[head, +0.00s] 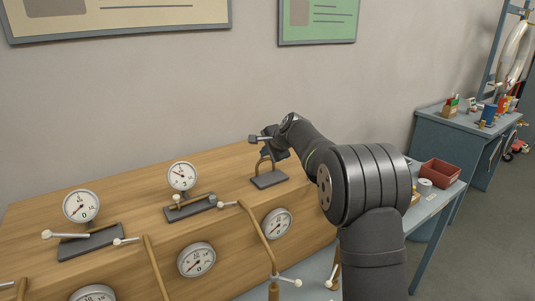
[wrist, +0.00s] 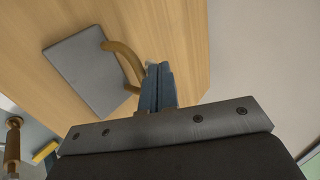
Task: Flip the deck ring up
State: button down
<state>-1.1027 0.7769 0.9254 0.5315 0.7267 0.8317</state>
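The deck ring is a brass loop (head: 260,165) on a dark grey plate (head: 270,180) at the right end of the wooden deck. In the head view it stands up from the plate; its exact tilt is hard to tell. My gripper (head: 266,143) is just above and behind it. In the wrist view the brass loop (wrist: 125,60) curves over the grey plate (wrist: 80,68), close beside my fingertips (wrist: 158,68). The fingers are together, with no ring seen between them. I cannot tell whether they touch the loop.
Gauges (head: 182,176) and valve levers (head: 66,235) stand on the deck to the left, with brass pipes (head: 258,235) down the front panel. A wall (head: 200,90) rises behind the deck. A side table with a red bin (head: 440,173) is at right.

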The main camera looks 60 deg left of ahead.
jog(key=shift+d+r, duration=0.1)
jog(key=shift+d, duration=0.55)
jog(key=d, duration=0.3)
jog(key=shift+r, duration=0.1)
jog(key=a+r+v, duration=0.1)
jog(key=v, duration=0.8)
jog(key=shift+d+r, duration=0.25)
jog(key=shift+d, duration=0.05)
jog(key=x, duration=0.6)
jog(key=f+x, duration=0.1)
jog(key=x, duration=0.2)
jog(key=shift+d, duration=0.35)
jog(key=a, duration=0.3)
jog(key=shift+a+f, duration=0.1)
jog(key=shift+f, duration=0.3)
jog(key=shift+a, duration=0.7)
